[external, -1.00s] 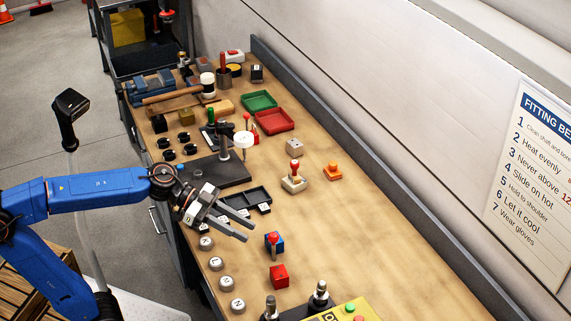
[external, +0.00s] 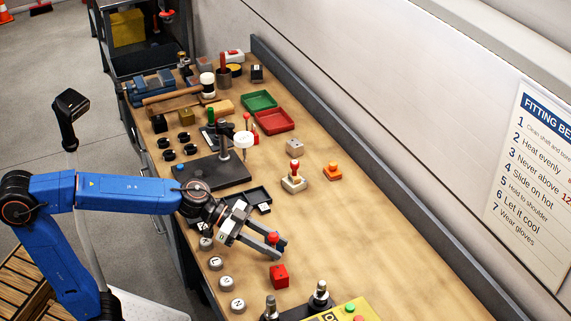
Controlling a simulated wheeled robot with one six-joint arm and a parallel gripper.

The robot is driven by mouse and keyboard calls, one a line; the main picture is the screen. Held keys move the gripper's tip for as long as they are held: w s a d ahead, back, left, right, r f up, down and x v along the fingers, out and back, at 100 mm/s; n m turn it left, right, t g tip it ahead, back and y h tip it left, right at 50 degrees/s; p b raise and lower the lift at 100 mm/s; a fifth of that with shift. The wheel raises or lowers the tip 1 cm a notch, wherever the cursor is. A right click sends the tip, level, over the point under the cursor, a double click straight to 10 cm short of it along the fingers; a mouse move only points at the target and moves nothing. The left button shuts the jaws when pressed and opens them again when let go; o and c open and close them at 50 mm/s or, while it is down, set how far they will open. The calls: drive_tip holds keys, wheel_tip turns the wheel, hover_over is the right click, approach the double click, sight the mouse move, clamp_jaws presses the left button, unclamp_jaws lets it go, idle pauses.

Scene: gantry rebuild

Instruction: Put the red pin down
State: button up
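Thin red upright pieces (external: 247,121) show by the black stand. I cannot tell for sure which red piece is the pin.
Round grey labelled pieces (external: 226,283) line the near bench edge. A black stand (external: 222,174) and a black tray (external: 254,194) lie behind the gripper. The bench's right middle is clear.

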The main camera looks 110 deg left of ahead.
sight(271, 234)
drive_tip(key=shift+w, duration=0.1)
clamp_jaws()
drive_tip(key=shift+r, duration=0.6)
drive_tip(key=shift+s+r, duration=0.25)
drive_tip(key=shift+r, duration=0.35)
drive_tip(key=shift+s+r, duration=0.2)
drive_tip(key=shift+r, duration=0.35)
drive_tip(key=s, duration=1.7)
drive_tip(key=shift+s, duration=0.1)
